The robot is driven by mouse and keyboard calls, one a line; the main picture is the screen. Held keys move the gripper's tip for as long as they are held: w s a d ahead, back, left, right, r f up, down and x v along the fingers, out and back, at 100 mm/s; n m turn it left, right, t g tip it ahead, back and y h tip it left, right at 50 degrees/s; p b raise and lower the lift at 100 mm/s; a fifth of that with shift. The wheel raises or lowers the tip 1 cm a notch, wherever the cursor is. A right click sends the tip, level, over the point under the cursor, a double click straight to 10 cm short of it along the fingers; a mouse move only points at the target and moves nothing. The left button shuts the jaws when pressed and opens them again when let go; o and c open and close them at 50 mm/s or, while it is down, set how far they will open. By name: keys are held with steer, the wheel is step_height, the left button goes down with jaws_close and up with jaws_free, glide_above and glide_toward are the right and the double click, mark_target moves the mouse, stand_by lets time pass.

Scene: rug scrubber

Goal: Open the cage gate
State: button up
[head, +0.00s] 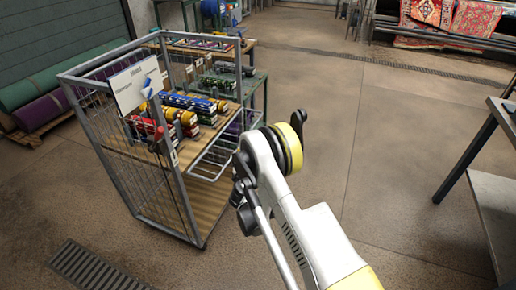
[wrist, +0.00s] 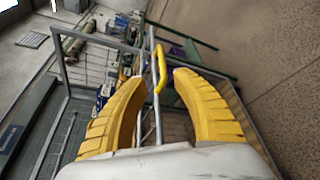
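The grey wire cage (head: 182,200) stands left of centre in the head view, with wooden shelves inside. Grey tubes on its right side (head: 213,158) look like part of the gate; I cannot tell how far the gate stands open. In the wrist view a yellow handle (wrist: 160,68) sits on grey gate bars (wrist: 151,110). My gripper (wrist: 160,77) is open, with its two yellow fingers on either side of the handle. The handle lies at or just beyond the fingertips; contact is not clear. In the head view my arm hides the fingers.
Several coloured rolls and packs lie on the cage's upper shelf (head: 150,150). A white sign (head: 135,84) hangs on its front. A green table (head: 262,76) stands behind it. Another table (head: 492,200) is at the right edge. The floor (head: 385,150) between is clear.

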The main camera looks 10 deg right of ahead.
steer(key=x, duration=0.3)
steer(key=b+x, duration=0.1)
steer(key=x, duration=0.3)
steer(key=b+x, duration=0.1)
steer(key=x, duration=0.2)
steer(key=shift+w+f, duration=0.35)
steer(key=shift+d, duration=0.1)
steer(key=shift+c, duration=0.5)
jaws_close()
steer(key=shift+r, duration=0.1)
